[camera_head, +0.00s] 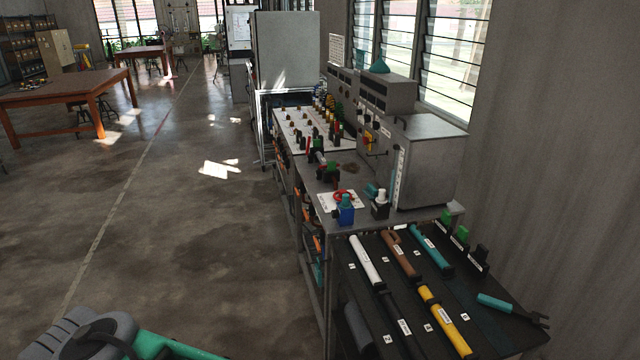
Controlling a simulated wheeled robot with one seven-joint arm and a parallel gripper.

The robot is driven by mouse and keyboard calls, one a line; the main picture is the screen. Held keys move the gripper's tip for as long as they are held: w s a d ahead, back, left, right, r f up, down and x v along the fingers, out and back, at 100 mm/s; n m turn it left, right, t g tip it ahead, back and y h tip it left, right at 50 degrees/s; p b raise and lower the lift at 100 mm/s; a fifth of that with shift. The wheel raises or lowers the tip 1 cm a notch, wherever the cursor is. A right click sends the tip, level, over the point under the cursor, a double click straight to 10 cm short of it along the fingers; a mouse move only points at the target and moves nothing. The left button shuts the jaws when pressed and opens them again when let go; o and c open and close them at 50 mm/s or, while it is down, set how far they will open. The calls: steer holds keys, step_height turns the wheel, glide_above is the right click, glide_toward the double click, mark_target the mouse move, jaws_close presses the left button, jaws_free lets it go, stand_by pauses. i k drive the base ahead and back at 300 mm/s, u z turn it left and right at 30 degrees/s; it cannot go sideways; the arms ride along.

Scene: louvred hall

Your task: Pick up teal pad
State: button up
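No thing in the head view is clearly a flat teal pad. Several teal things show on the bench at the right. A small teal piece (372,190) lies in front of the grey cabinet. A teal cone-like thing (379,64) sits on top of a grey instrument box. A teal tube (430,247) lies on the dark near bench top, and a tool with a teal handle (497,302) lies at its right side. Which of these is the pad I cannot tell. My gripper is not in view.
The dark near bench top (478,322) holds labelled white, brown, black and yellow tubes. A blue block (345,213) stands behind it, before the grey cabinet (428,165). A wooden table (65,87) stands far left. The concrete floor (190,235) left of the bench is open.

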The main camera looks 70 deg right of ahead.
mark_target(371, 192)
steer(key=i, duration=1.05)
steer(key=z, duration=2.45)
steer(key=i, duration=1.85)
steer(key=u, duration=0.75)
steer(key=i, duration=0.5)
steer(key=u, duration=0.05)
